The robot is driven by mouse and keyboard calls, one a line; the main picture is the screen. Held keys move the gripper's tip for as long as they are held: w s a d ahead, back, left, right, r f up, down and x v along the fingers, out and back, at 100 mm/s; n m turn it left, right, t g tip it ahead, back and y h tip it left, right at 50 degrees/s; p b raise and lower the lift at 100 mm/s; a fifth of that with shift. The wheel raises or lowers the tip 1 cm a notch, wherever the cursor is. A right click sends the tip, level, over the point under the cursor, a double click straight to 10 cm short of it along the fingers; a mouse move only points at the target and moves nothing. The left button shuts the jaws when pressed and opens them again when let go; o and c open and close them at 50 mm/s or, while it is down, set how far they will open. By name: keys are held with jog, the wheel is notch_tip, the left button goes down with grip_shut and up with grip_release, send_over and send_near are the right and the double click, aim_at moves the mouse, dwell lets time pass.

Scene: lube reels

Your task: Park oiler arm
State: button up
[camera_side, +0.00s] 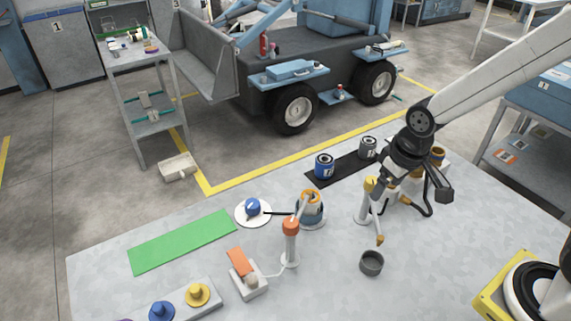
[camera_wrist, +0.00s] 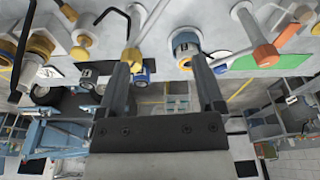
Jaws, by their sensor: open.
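A yellow-topped white post (camera_side: 370,186) stands on the table with a thin arm slanting down to an orange-yellow tip (camera_side: 379,240). The yellow top also shows in the wrist view (camera_wrist: 132,57), close to one fingertip. An orange-topped post (camera_side: 290,230) stands to its left; its orange top (camera_wrist: 265,55) shows in the wrist view. A blue can with an orange ring (camera_side: 311,205) stands between the posts. My gripper (camera_side: 402,182) is open and empty, with its jaws (camera_wrist: 163,62) just above and beside the yellow post. I cannot tell whether it touches the post.
A grey cup (camera_side: 371,262) sits in front of the yellow post. Blue and grey cans (camera_side: 325,166) stand on a black mat behind. Brass fittings with a black hose (camera_side: 415,204) lie to the right. A green mat (camera_side: 182,241) and a switch box (camera_side: 247,275) lie left.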

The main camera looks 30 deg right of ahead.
jog(key=w+a+n+g, duration=0.1)
jog(key=w+a+n, duration=0.1)
jog(key=w+a, duration=0.6)
jog(key=n+g, duration=0.1)
jog(key=n, duration=0.1)
send_over(291, 222)
jog(key=shift+r, duration=0.2)
jog(key=shift+f, duration=0.15)
jog(key=shift+f, duration=3.75)
grip_shut()
